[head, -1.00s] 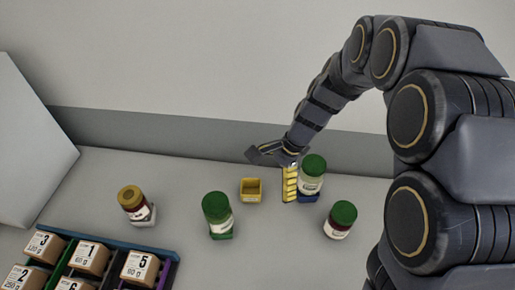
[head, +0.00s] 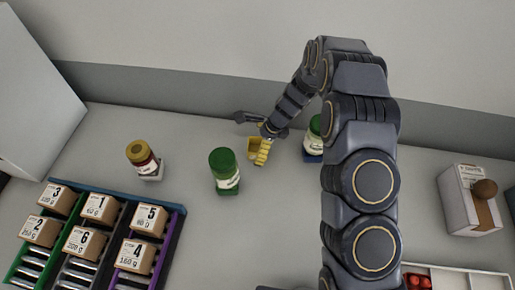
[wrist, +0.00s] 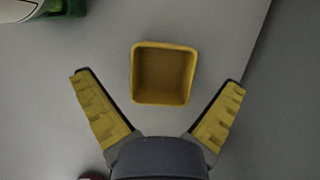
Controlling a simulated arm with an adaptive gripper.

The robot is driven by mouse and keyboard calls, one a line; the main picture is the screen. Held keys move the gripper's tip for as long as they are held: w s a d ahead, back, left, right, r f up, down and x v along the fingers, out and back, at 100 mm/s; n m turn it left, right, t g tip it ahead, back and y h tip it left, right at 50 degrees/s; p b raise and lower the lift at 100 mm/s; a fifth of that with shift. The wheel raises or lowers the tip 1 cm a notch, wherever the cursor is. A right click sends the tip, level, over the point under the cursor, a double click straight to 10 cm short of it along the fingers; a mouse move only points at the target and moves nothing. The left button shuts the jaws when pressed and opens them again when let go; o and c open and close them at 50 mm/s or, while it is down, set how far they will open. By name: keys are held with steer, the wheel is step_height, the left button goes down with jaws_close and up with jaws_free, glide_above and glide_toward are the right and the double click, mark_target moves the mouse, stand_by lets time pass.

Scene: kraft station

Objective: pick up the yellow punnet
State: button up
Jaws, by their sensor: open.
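The yellow punnet (wrist: 163,101) is a small, empty, open-topped square box. In the wrist view it lies just beyond my gripper, centred ahead of the gap between the fingers. My gripper (wrist: 158,103) is open, its two yellow-padded fingers spread wide to either side with nothing between them. In the head view the punnet (head: 254,144) stands on the table towards the back, partly hidden by my gripper (head: 261,152). I cannot tell the exact height of the fingers above the table.
A green-lidded jar (head: 224,170) stands left of the punnet, and another (head: 314,140) stands right, partly behind my arm. A yellow-lidded jar (head: 143,157) is further left. A rack of numbered boxes (head: 176,222) is at front left. A white box (head: 470,205) is at right.

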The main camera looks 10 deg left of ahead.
steer(key=x, duration=0.3)
steer(key=shift+w+r, duration=0.1)
steer(key=c, duration=1.1)
steer(key=shift+r, duration=0.25)
